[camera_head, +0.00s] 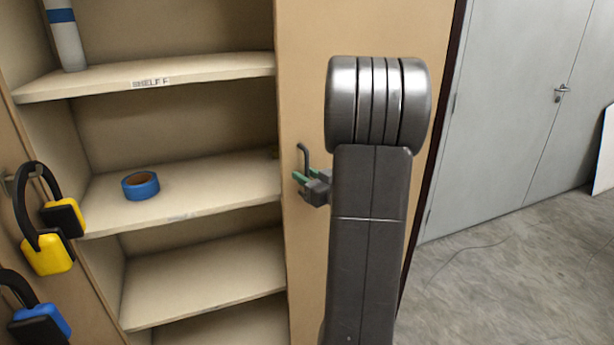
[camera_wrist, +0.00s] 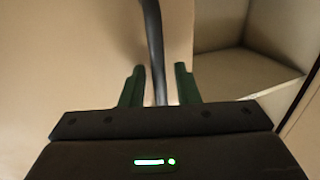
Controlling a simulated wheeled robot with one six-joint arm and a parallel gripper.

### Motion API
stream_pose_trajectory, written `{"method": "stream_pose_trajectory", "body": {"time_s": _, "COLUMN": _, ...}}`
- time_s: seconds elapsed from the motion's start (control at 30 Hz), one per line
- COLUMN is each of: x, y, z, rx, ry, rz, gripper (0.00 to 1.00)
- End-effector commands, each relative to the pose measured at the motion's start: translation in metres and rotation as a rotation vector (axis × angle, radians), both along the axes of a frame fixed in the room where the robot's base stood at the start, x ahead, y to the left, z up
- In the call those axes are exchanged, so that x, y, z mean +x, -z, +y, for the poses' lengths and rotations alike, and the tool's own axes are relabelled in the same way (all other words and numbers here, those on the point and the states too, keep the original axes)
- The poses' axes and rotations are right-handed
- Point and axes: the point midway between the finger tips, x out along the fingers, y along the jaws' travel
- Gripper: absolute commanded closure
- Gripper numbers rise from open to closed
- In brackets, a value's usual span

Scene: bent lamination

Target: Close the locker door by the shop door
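The locker is an open tan cabinet with shelves (camera_head: 200,66). A tan door panel (camera_head: 300,40) stands right of the opening, beside the grey double doors (camera_head: 515,100). A dark bar handle (camera_head: 303,152) is on this panel near its left edge; in the wrist view the bar (camera_wrist: 153,35) runs down between my fingers. My gripper (camera_head: 300,180) has green fingers and is at the handle's lower part. In the wrist view my gripper (camera_wrist: 159,75) is open, with a finger on each side of the bar and a gap on the right. My arm hides part of the panel.
A blue tape roll (camera_head: 140,185) lies on the middle shelf, and a white bottle (camera_head: 65,35) stands above. Yellow ear defenders (camera_head: 48,254) and blue ones (camera_head: 40,325) hang on a tan panel at the left. Grey floor (camera_head: 520,280) at the right is clear.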

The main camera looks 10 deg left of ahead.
Motion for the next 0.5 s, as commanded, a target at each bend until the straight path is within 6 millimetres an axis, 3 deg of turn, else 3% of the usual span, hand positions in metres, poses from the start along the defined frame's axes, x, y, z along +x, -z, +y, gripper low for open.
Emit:
{"method": "stream_pose_trajectory", "body": {"time_s": 0.17, "x": 0.0000, "y": 0.0002, "z": -0.0002, "rx": 0.000, "ry": 0.000, "rz": 0.000, "gripper": 0.73}}
{"method": "stream_pose_trajectory", "body": {"time_s": 0.3, "x": -0.0001, "y": 0.0003, "z": -0.0003, "rx": 0.000, "ry": 0.000, "rz": 0.000, "gripper": 1.00}}
{"method": "stream_pose_trajectory", "body": {"time_s": 0.5, "x": 0.0002, "y": 0.0003, "z": 0.0000, "rx": 0.000, "ry": 0.000, "rz": 0.000, "gripper": 1.00}}
